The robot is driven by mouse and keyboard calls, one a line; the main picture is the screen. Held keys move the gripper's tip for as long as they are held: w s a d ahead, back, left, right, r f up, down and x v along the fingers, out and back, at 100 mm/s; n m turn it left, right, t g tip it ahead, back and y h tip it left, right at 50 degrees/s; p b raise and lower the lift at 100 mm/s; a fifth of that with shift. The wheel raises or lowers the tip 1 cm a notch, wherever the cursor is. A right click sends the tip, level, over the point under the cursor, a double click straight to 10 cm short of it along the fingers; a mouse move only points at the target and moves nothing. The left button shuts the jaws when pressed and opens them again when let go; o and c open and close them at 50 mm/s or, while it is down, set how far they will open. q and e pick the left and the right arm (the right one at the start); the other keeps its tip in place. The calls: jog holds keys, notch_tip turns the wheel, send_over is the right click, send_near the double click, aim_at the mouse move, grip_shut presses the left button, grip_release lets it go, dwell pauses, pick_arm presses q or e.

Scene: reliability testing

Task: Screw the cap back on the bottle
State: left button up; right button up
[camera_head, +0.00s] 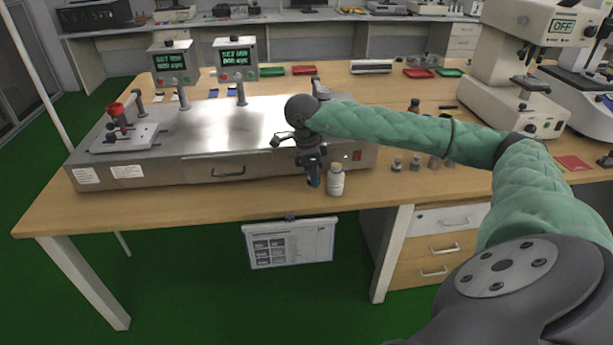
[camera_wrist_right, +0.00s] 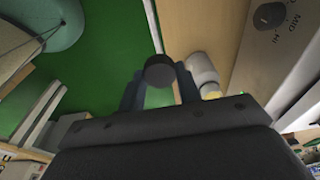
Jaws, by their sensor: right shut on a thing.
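A white bottle (camera_head: 336,182) with a yellowish top stands upright near the front edge of the wooden table, just in front of the steel machine. The bottle also shows in the right wrist view (camera_wrist_right: 201,69), beside my fingers. My right gripper (camera_head: 314,178) is just left of the bottle at about its height. In the right wrist view my right gripper (camera_wrist_right: 159,85) is shut on a dark round piece (camera_wrist_right: 159,70) that looks like the cap, held apart from the bottle's top. My left gripper is out of view.
The steel machine (camera_head: 200,130) stands close behind the gripper. Several small metal weights (camera_head: 414,163) stand right of the bottle. The table's front edge (camera_head: 240,207) is near, with a hanging chart (camera_head: 290,243) below. Free wood lies along the front left.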

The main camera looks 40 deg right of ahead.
dwell(0.4)
jog(key=a+f+n+t, duration=0.1)
jog(key=a+f+n, duration=0.2)
jog(key=a+n, duration=0.5)
jog(key=a+f+n+t+y, duration=0.1)
jog(key=a+f+n, duration=0.3)
jog(key=a+n, duration=0.4)
jog(key=a+f+n, duration=0.4)
jog(key=a+n, duration=0.4)
jog(key=a, duration=0.3)
jog(key=shift+a+t+y, duration=0.3)
jog(key=shift+a+t, duration=0.1)
jog(key=shift+w+f, duration=0.1)
